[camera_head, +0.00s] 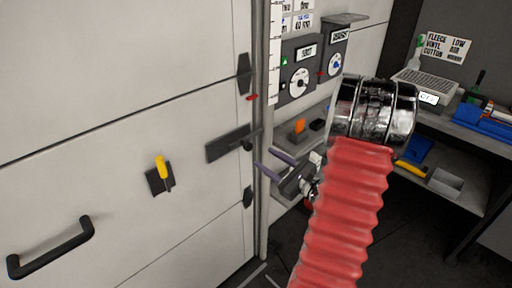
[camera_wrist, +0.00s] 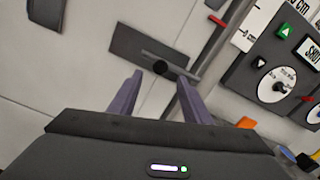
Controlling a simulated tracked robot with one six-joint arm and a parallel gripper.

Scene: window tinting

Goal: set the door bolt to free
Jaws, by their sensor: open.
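The door bolt (camera_head: 228,144) is a dark plate on the pale door, with a thin bar crossing its right end and a round black knob (camera_head: 247,146). The bar reaches toward the door's right edge and the metal post. In the wrist view the bolt plate (camera_wrist: 128,46) is at the upper middle, with its knob (camera_wrist: 160,69) between my fingertips in the picture. My gripper (camera_head: 264,160) is open and empty, just right of and below the knob. It also shows in the wrist view (camera_wrist: 160,79). I see no contact; the depth gap is unclear.
A yellow-handled lever (camera_head: 160,170) and a black pull handle (camera_head: 50,248) are on the door to the left. Dark hinge-like pieces (camera_head: 244,73) sit at its right edge. Dial panels (camera_head: 299,80) and a shelf with an orange block (camera_head: 299,125) are to the right.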

